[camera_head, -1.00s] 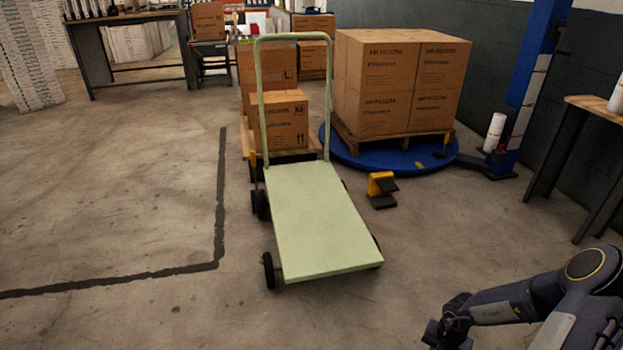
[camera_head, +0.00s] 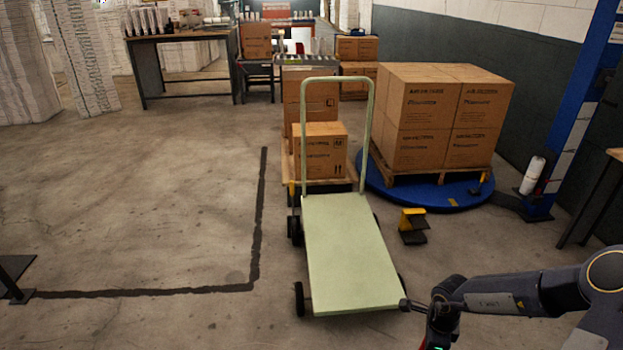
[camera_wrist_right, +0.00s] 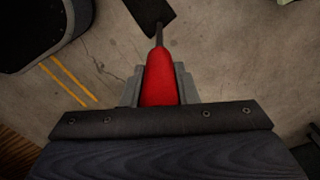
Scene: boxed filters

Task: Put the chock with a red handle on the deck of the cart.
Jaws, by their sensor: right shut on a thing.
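The chock's red handle (camera_wrist_right: 160,78) is between the fingers of my right gripper (camera_wrist_right: 158,88), which is shut on it. A dark rod runs from the handle to the chock's black body (camera_wrist_right: 152,14), partly cut off by the top edge of the wrist view. In the head view my right arm comes in at lower right, its wrist close to the cart's front right corner; the fingers and most of the chock are hidden or out of frame there. The cart's pale green deck (camera_head: 350,255) is flat and bare, with an upright handle frame (camera_head: 369,135) at its far end.
A yellow and black object (camera_head: 412,225) stands on the floor right of the cart. Behind are boxes on a pallet (camera_head: 320,150) and a large box stack (camera_head: 440,115) on a blue round platform (camera_head: 430,196). The floor left of the cart is open, with a dark line.

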